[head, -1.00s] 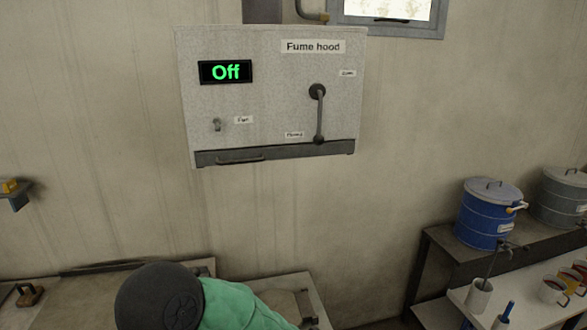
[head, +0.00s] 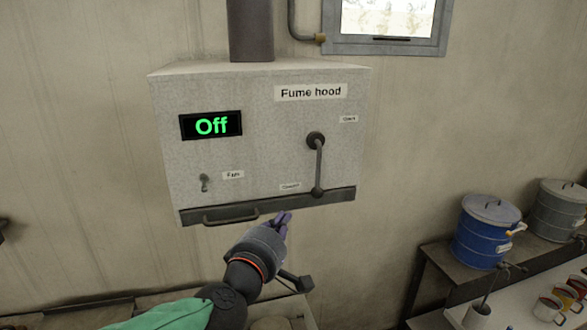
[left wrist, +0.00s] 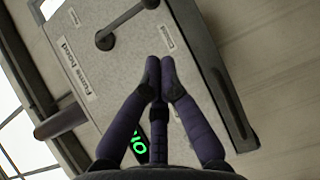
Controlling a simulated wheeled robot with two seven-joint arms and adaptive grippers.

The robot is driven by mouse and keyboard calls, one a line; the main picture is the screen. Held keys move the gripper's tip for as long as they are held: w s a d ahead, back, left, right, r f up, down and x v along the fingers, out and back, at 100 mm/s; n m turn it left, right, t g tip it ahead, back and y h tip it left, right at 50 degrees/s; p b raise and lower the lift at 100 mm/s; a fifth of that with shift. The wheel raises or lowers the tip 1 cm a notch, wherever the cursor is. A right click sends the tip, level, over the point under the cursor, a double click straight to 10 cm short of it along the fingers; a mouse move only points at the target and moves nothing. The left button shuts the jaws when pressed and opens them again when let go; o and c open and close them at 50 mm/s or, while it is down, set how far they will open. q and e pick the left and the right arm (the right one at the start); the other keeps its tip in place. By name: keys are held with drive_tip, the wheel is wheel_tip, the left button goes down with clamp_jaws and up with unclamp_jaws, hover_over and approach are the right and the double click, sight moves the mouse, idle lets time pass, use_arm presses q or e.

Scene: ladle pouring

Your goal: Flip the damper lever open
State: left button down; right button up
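The damper lever (head: 319,165) is a grey rod on the front of the fume hood (head: 260,170). It hangs straight down from its round pivot, its knob close to the lower label. The lever also shows at the top of the left wrist view (left wrist: 125,22). My left gripper (head: 285,217) is just below the hood's lower edge, left of and below the lever knob, apart from it. In the left wrist view its dark fingers (left wrist: 160,62) come together at the tips with nothing between them. My right gripper is not in view.
The hood has a display (head: 211,125) reading "Off", a small fan switch (head: 204,183) and a handle bar (head: 231,214) along its lower edge. A blue drum (head: 485,232) and a grey drum (head: 558,211) stand on a shelf at right. The wall right of the hood is clear.

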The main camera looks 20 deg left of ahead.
use_arm(q)
drive_tip(key=r, duration=0.2)
drive_tip(key=a+r, duration=0.1)
drive_tip(key=shift+s+a+n+t, duration=0.1)
drive_tip(key=shift+s+n+t, duration=0.2)
drive_tip(key=shift+s+n, duration=0.1)
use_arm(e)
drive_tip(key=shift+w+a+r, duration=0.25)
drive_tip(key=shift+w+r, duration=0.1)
use_arm(q)
approach(318, 167)
drive_tip(key=w+a+f, duration=0.3)
drive_tip(key=w+a, duration=0.1)
drive_tip(key=a, duration=0.1)
drive_tip(key=w+d, duration=0.3)
drive_tip(key=shift+f+p, duration=0.1)
drive_tip(key=shift+p, duration=0.25)
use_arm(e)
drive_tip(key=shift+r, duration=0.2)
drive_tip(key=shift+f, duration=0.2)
